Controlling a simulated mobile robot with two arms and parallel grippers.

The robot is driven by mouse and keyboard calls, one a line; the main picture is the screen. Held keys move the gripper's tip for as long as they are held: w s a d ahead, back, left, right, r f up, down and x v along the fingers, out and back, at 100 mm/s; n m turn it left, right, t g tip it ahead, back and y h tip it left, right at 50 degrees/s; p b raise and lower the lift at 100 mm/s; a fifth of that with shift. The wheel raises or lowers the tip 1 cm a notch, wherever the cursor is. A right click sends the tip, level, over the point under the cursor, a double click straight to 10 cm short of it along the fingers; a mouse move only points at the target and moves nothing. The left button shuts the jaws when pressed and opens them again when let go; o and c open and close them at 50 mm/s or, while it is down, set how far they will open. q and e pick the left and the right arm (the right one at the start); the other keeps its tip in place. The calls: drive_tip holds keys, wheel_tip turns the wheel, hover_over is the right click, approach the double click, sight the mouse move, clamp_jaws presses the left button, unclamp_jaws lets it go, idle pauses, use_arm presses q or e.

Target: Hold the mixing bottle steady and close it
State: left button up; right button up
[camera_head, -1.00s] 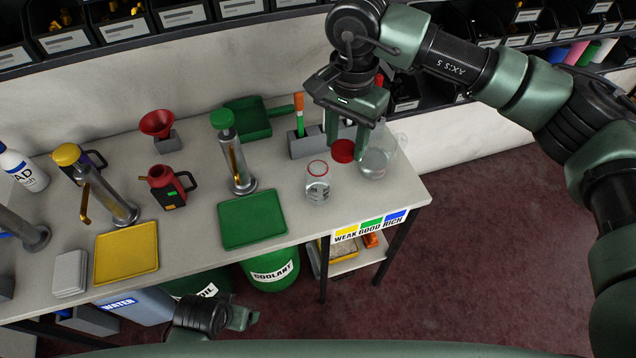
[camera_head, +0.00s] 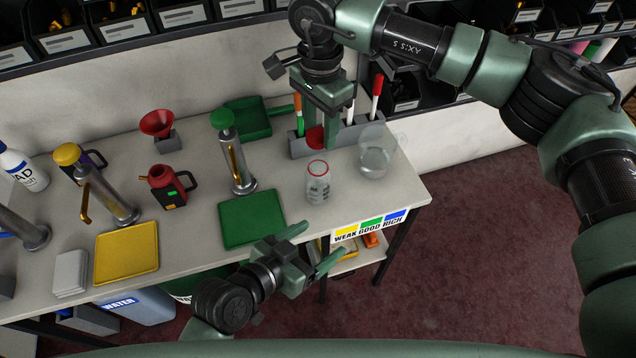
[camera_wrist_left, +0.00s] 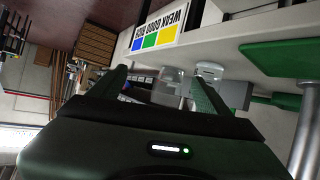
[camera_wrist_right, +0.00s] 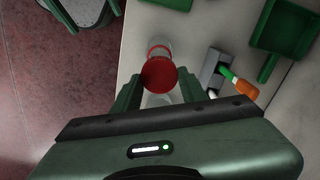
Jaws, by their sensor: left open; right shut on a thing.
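The clear mixing bottle (camera_head: 318,188) stands upright on the bench, with a red ring around its open-looking neck. My right gripper (camera_head: 325,138) is shut on a red cap (camera_head: 312,138); both appear behind and above the bottle, apart from it. In the right wrist view the cap (camera_wrist_right: 159,75) sits between the fingers, with the bottle (camera_wrist_right: 160,48) beyond it. My left gripper (camera_head: 318,243) is open and empty in front of the bench edge, nearer me than the bottle. In the left wrist view, clear vessels show beyond its fingers.
A clear beaker (camera_head: 376,158) stands right of the bottle. A grey holder (camera_head: 320,145) with coloured sticks is behind. A green tray (camera_head: 252,218) lies left of the bottle, and the WEAK GOOD RICH label (camera_head: 368,226) hangs on the bench edge.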

use_arm(q)
drive_tip(key=w+d+r+t+h, duration=0.2)
drive_tip(key=w+d+r+t, duration=0.1)
drive_tip(key=d, duration=0.1)
drive_tip(key=n+t+y, duration=0.6)
drive_tip(key=y, duration=0.2)
approach(319, 166)
drive_tip(key=shift+s+d+r, duration=0.1)
drive_tip(key=shift+s+d, duration=0.4)
drive_tip(key=shift+s, duration=0.25)
drive_tip(key=shift+a+f+n+y, duration=0.3)
drive_tip(key=shift+y, duration=0.4)
drive_tip(key=w, duration=0.8)
drive_tip(key=w+d, duration=0.1)
drive_tip(key=w, duration=0.3)
